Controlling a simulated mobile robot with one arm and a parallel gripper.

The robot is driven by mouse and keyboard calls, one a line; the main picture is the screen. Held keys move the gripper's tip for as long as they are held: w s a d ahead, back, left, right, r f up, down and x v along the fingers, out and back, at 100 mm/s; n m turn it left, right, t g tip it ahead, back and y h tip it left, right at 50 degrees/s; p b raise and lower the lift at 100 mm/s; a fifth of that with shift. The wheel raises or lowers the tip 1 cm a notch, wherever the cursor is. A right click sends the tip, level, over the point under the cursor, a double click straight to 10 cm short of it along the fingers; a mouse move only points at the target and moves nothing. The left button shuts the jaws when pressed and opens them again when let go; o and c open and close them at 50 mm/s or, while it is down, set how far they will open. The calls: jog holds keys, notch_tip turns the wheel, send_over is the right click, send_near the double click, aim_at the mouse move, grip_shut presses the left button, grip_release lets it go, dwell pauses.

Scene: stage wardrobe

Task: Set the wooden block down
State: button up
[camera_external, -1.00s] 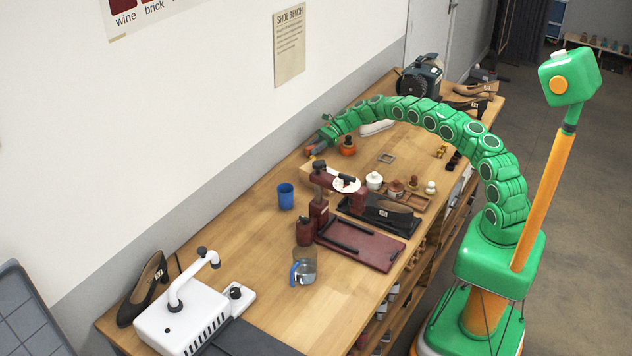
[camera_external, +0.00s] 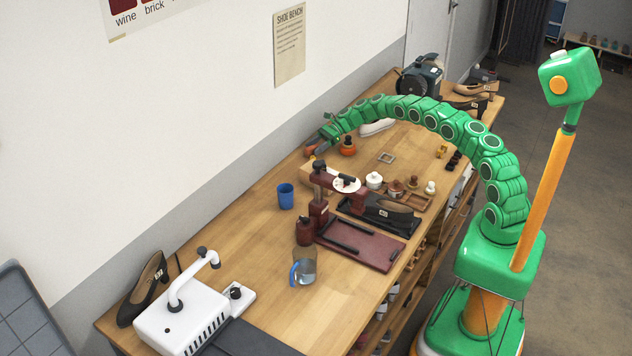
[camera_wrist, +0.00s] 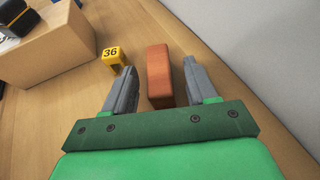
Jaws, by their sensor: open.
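A reddish-brown wooden block (camera_wrist: 158,76) stands on the wooden bench top (camera_wrist: 215,70), between my two grey fingers in the wrist view. My gripper (camera_wrist: 162,78) is open, with a visible gap between the block and each finger. In the external view my gripper (camera_external: 313,147) is low over the far side of the bench, close to the wall. The block is small and partly hidden by the fingers there.
A yellow tag marked 36 (camera_wrist: 113,57) is just left of my left finger. A larger pale wooden box (camera_wrist: 50,48) stands beyond it. The grey wall (camera_wrist: 270,45) is close on the right. An orange-and-black object (camera_external: 347,147) is beside my gripper in the external view.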

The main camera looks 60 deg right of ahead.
jog(key=v, duration=1.1)
